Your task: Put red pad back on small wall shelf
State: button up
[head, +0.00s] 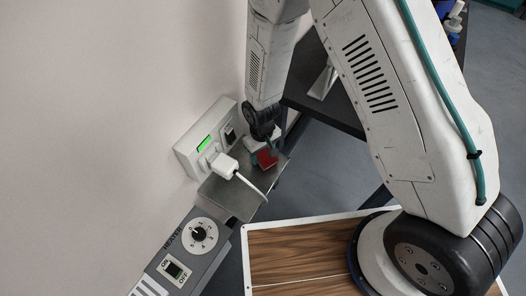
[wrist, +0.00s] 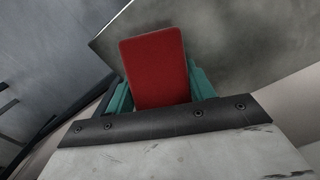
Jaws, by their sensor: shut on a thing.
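The red pad (head: 266,158) is held at the end of my arm, over the far part of the small wall shelf (head: 228,196), a grey metal plate. In the wrist view the red pad (wrist: 155,68) sits between the teal fingers of my gripper (wrist: 158,92), which is shut on it. The shelf's grey surface (wrist: 235,35) shows behind the pad. I cannot tell whether the pad touches the shelf. In the head view my gripper (head: 268,152) is small and partly hidden by my wrist.
A white wall socket box (head: 207,138) with a green light and a plugged-in white plug (head: 222,166) is beside the shelf; its cable (head: 252,187) hangs over the shelf. A heater panel (head: 190,250) is below. A dark table (head: 335,90) stands behind.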

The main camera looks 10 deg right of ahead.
jog(key=shift+f, duration=0.15)
jog(key=o, duration=1.5)
jog(key=shift+c, duration=0.2)
jog(key=r, duration=0.7)
jog(key=shift+w+a+r, duration=0.1)
jog(key=shift+w+r, duration=0.1)
jog(key=shift+r, duration=0.15)
jog(key=shift+s, duration=0.1)
